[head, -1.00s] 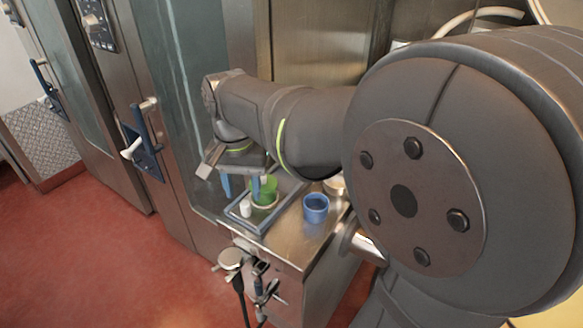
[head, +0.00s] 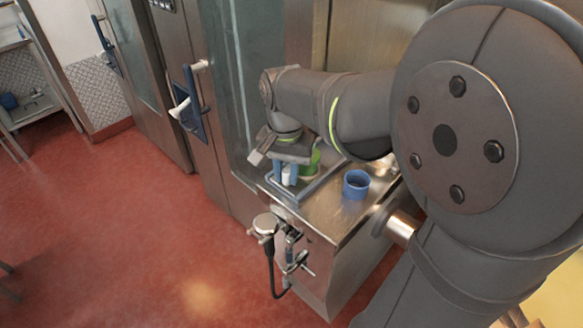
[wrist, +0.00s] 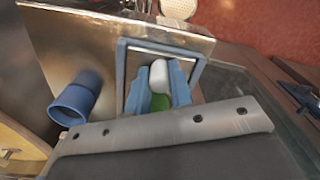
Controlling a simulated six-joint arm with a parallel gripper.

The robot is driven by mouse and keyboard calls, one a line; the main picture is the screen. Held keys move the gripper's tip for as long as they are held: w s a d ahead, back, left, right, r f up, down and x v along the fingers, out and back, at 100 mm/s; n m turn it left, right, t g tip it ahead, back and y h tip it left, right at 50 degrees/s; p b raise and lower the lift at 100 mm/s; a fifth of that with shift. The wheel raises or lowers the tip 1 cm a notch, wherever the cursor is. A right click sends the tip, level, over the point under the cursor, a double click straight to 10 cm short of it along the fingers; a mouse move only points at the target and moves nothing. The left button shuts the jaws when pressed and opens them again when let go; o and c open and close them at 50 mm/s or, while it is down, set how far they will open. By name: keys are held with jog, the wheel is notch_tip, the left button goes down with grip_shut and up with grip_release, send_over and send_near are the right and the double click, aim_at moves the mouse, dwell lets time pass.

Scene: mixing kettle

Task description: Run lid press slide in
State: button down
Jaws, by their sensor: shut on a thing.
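My gripper (head: 285,174) is low over the blue-framed tray on the steel counter, with its two blue fingers on either side of a small white piece (head: 290,174). In the wrist view the gripper (wrist: 159,80) is shut on the white piece (wrist: 158,74), whose rounded top shows between the fingertips. A green cup-like object (head: 311,160) stands right beside it, and part of its green (wrist: 160,102) shows between the fingers in the wrist view. The lower end of the white piece is hard to make out. No lid can be told for certain.
The blue-grey tray frame (wrist: 124,62) surrounds the fingers closely. A blue cup (head: 356,184) stands to the right on the counter (head: 322,212). A clamp-like metal fitting (head: 267,224) hangs at the counter's front. Tall steel doors stand behind and left; red floor is open.

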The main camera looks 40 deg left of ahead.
jog(key=w, duration=0.7)
jog(key=c, duration=1.3)
grip_release()
notch_tip(320, 180, up, 18)
jog(key=shift+f, duration=0.25)
jog(key=shift+s, duration=0.1)
